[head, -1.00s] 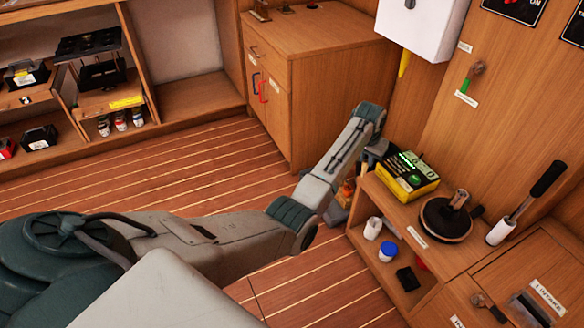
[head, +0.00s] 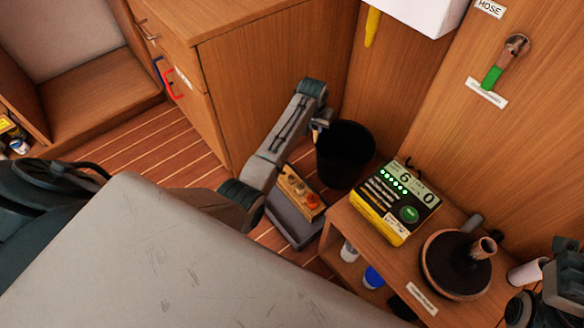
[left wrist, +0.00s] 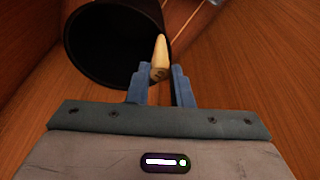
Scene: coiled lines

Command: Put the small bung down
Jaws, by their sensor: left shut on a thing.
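The small bung (left wrist: 160,56) is a pale tapered wooden plug. In the left wrist view it stands between the blue fingers of my left gripper (left wrist: 158,86), which is shut on it, its narrow end pointing away. In the head view the left gripper (head: 318,128) is at the end of my arm, just left of the black bin, and its fingers are partly hidden. A wooden block (head: 298,190) with several plugs, one red-orange, lies on a grey base below the gripper. My right gripper's fingers do not show.
A round black bin (head: 345,152) stands in the corner; it also shows in the left wrist view (left wrist: 85,45). To its right, a low wooden cabinet (head: 345,222) carries a yellow device (head: 397,200) and a dark round fitting (head: 455,264). A taller cabinet (head: 265,75) is behind.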

